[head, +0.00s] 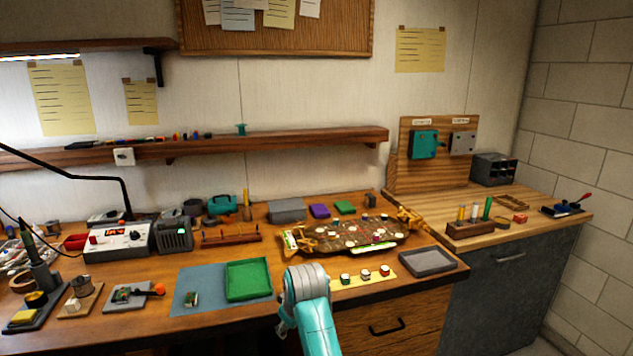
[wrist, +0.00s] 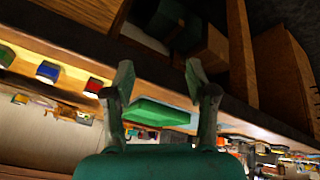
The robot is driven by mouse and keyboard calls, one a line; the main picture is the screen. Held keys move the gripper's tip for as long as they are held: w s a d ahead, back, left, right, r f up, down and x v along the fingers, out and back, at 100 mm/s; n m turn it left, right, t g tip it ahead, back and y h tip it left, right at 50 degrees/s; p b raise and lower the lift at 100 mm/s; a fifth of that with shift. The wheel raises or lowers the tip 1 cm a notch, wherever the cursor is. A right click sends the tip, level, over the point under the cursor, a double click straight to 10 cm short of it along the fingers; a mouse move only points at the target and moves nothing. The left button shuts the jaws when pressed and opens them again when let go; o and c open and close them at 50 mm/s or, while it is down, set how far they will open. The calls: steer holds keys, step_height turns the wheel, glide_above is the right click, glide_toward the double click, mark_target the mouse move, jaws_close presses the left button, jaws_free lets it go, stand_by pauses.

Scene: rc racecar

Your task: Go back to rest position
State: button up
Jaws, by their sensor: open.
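My gripper (wrist: 158,82) is in the wrist view with its two fingers spread wide apart. Nothing is held between them. The green tray (wrist: 158,112) shows beyond and between the fingers, apart from them as far as I can tell. In the head view my teal and white arm stands at the bottom middle, in front of the desk's front edge; the fingers are hidden there. The green tray (head: 248,280) lies on a blue-grey mat (head: 207,300), left of my arm.
The racecar chassis (head: 345,238) lies on the wooden desk (head: 225,262) behind my arm. A yellow strip (head: 346,284) with several small blocks is right of my arm. A grey tray (head: 428,262) is further right. Drawers (head: 385,325) are below the desk's front edge.

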steer(key=s+d+f+m+t, duration=0.2)
steer(key=s+d+f, duration=0.5)
steer(key=f, duration=0.4)
steer(key=s+d+f+m+t, duration=0.15)
steer(key=s+d+f, duration=0.35)
steer(key=s+f, duration=0.5)
steer(key=s+d+f+m+t, duration=0.15)
steer(key=s+d+f, duration=0.3)
steer(key=s, duration=0.45)
steer(key=s+d+r+m+t+h, duration=0.1)
steer(key=s+d+r, duration=0.2)
steer(key=s, duration=0.6)
steer(key=s+d+r+m+t, duration=0.1)
steer(key=s+d+r, duration=0.15)
steer(key=s, duration=0.65)
steer(key=s+d+r+m+t+h, duration=0.1)
steer(key=s+d+r+m+t, duration=0.1)
steer(key=s+r, duration=1.3)
steer(key=shift+d+r+m+t, duration=0.3)
steer(key=shift+r+m+t, duration=0.15)
steer(key=shift+m+t, duration=0.05)
